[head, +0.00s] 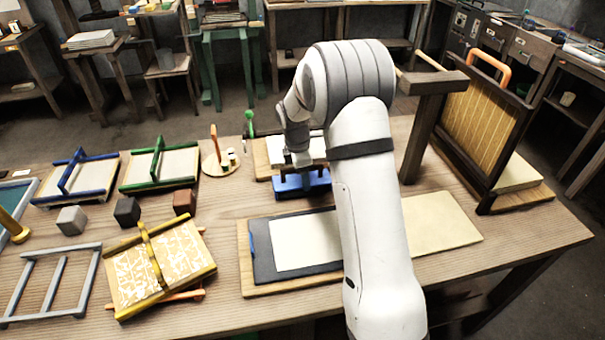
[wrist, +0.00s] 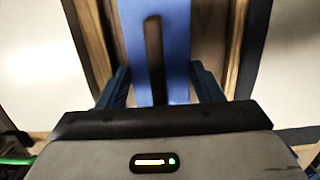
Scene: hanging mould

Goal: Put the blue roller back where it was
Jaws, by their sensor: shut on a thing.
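The blue roller (head: 288,189) is a blue block-like piece with a dark bar along its top, at the middle of the table. In the wrist view the blue roller (wrist: 184,40) and its dark bar lie between my fingers. My gripper (head: 301,168) is down at it and shut on it, coming from above. In the wrist view my gripper (wrist: 160,82) has a finger on each side. Whether the roller touches the table cannot be told. My arm hides part of the area to the right.
A board with a dark mat and white sheet (head: 305,241) lies in front of the roller, and a pale board behind it. A dark post and framed mould (head: 480,130) stand at right. Moulds, frames and small cubes (head: 127,211) crowd the left.

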